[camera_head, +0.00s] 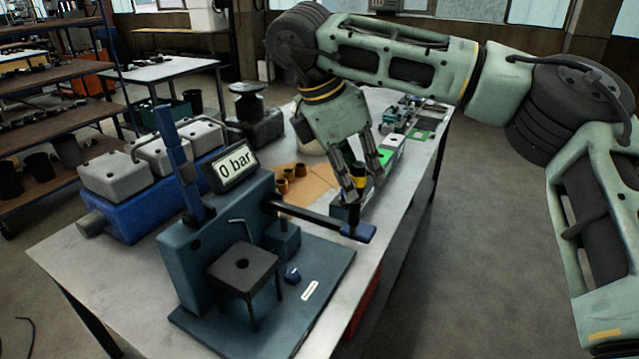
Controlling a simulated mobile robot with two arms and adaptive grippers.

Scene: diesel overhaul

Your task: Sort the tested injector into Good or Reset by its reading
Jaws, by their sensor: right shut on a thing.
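My right gripper (363,181) reaches down from above over the right side of the workbench. It is shut on a small dark part with a yellow band, which looks like the injector (360,170). The injector is upright between the fingers, and its lower end is partly hidden. A box with a green patch (391,155) stands just behind and right of the gripper; I cannot read any label. My left gripper is not in view.
A lever with a blue end (358,232) juts from the test stand, close in front of the gripper. A brown sheet (313,187) with several small brass-coloured cups lies left of it. A blue engine block (146,205) with grey covers stands at left.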

